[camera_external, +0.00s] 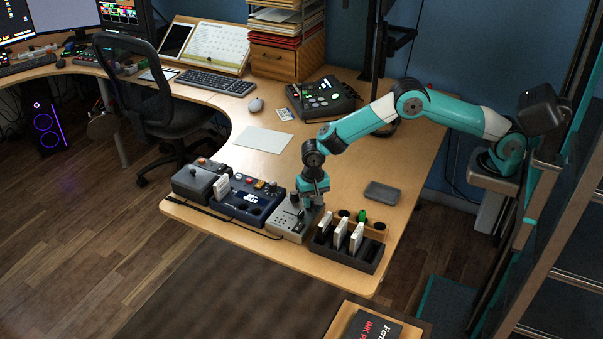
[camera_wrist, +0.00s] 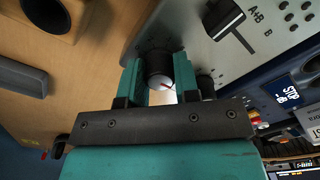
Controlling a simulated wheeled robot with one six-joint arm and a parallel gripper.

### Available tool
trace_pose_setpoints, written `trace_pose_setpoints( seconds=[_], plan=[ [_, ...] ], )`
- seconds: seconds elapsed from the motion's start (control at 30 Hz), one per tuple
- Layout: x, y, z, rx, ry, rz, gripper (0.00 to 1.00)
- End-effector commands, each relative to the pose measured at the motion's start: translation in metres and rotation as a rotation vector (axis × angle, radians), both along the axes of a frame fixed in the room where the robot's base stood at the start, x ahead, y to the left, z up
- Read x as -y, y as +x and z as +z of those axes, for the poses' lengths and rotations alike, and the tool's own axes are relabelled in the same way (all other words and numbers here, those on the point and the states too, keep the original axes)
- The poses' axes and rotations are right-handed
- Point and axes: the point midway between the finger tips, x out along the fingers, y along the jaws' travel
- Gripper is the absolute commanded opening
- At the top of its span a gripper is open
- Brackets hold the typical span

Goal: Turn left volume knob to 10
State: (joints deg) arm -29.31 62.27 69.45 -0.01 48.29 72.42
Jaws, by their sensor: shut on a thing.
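The grey mixer panel (camera_external: 283,231) lies near the front edge of the wooden desk, with my gripper (camera_external: 312,203) over its upper right end. In the wrist view, my gripper (camera_wrist: 158,82) has a teal finger on each side of a black knob (camera_wrist: 155,62) and is shut on it. The knob's pale top shows a small red mark. Any scale numbers around it cannot be read. A second dark knob (camera_wrist: 205,86) shows just right of the right finger, partly hidden. In the external view, my gripper mostly hides the held knob.
A slider (camera_wrist: 223,18) marked A+B and B sits on the panel. A blue device with a screen (camera_external: 250,197) adjoins the panel on the left. A dark rack with white cartridges (camera_external: 359,255) stands close on the right. A grey tray (camera_external: 381,193) lies behind it.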

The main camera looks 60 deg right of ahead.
Motion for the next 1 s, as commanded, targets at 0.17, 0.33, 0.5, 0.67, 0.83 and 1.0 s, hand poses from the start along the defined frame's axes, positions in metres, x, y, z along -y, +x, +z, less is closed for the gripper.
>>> trace_pose_setpoints(
  seconds=[0.17,0.33,0.5,0.67,0.83,1.0],
  plan=[
    [-0.0001,0.0013,0.0015,0.004,0.002,-0.041,0.06],
    [0.0,0.0013,0.0015,0.004,0.002,-0.053,0.06],
    [0.0,0.0013,0.0015,0.004,0.002,-0.054,0.06],
    [0.0,0.0013,0.0015,0.004,0.002,-0.053,0.34],
    [0.0,0.0009,0.001,0.003,0.001,-0.052,0.55],
    [0.0001,0.0005,0.0006,0.001,0.0,-0.052,0.55]
  ],
)
